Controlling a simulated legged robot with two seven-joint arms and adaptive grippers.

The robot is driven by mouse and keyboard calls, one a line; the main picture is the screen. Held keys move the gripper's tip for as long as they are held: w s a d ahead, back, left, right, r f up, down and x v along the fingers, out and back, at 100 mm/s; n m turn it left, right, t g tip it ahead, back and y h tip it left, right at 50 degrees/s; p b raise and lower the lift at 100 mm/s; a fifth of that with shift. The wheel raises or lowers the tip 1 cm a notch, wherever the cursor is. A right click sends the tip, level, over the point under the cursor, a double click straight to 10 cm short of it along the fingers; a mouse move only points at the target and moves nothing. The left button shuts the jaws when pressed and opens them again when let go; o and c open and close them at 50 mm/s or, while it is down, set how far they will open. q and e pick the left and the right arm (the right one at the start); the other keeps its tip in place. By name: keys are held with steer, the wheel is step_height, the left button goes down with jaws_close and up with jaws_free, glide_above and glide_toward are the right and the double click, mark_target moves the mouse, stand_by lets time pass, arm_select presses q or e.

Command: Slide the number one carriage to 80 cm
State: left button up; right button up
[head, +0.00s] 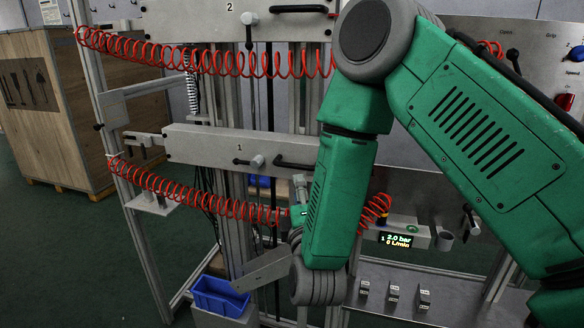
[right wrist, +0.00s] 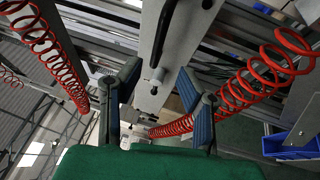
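The number one carriage (head: 210,147) is a long grey plate marked "1" across the middle of the rack in the head view. It carries a clamp lever with a round knob (head: 257,161) and a black bar handle (head: 295,164). My right gripper (head: 299,186) is just below the handle end, partly hidden by my green forearm. In the right wrist view, my right gripper (right wrist: 158,78) has its two fingers apart with nothing between them. The plate, lever (right wrist: 155,86) and black handle (right wrist: 172,38) show beyond them. No length scale is readable. My left gripper is not in view.
The number two carriage (head: 195,22) is above. Red coiled hoses (head: 200,205) hang across the rack, near my right gripper. A blue bin (head: 220,296) is low in front. A wooden crate (head: 55,110) stands left. A display (head: 396,239) reads 2.0 bar, 0 L/min.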

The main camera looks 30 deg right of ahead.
mark_target(294, 167)
steer(key=x, duration=0.9)
jaws_close()
